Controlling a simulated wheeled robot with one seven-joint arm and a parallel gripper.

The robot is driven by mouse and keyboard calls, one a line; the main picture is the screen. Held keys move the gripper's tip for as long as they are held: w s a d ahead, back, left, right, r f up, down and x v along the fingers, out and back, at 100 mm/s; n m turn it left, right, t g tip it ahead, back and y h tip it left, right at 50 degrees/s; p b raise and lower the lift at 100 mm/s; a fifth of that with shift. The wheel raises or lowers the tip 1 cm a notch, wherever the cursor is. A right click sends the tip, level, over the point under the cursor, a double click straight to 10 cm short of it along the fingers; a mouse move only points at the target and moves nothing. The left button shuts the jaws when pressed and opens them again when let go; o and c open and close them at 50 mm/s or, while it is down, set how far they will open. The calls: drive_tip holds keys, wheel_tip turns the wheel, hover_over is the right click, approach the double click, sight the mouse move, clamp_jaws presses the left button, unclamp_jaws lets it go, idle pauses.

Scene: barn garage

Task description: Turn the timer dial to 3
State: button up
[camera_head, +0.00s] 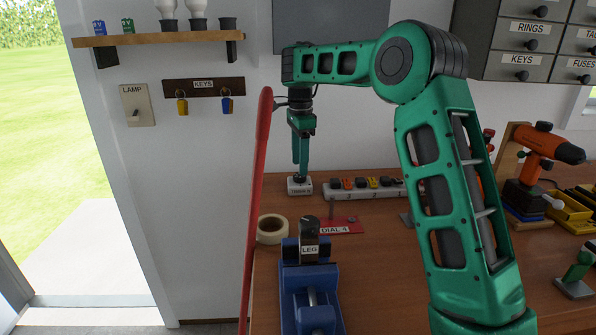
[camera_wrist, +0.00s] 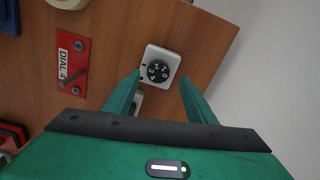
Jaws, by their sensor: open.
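The timer (camera_wrist: 147,57) is a small white box with a black round dial (camera_wrist: 158,70) bearing white numbers. It sits near the table edge in the wrist view. Small dark marks show on the box's left side, but I cannot tell which number is set. In the head view the timer (camera_head: 299,190) stands at the back left of the bench, under my gripper (camera_head: 300,172). My gripper points down with its green fingers apart; they also show in the wrist view (camera_wrist: 160,82), one to each side of the dial. I cannot tell if they touch it.
A red "DIAL 4" card (camera_head: 349,225) with a metal piece lies in front. A power strip (camera_head: 360,193) stands right of the timer. A tape roll (camera_head: 272,223), a blue vise (camera_head: 312,290) and a tall red pole (camera_head: 257,190) are nearby.

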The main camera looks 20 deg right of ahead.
wheel_tip(320, 180, up, 7)
drive_tip(key=shift+r, duration=0.15)
idle(0.4)
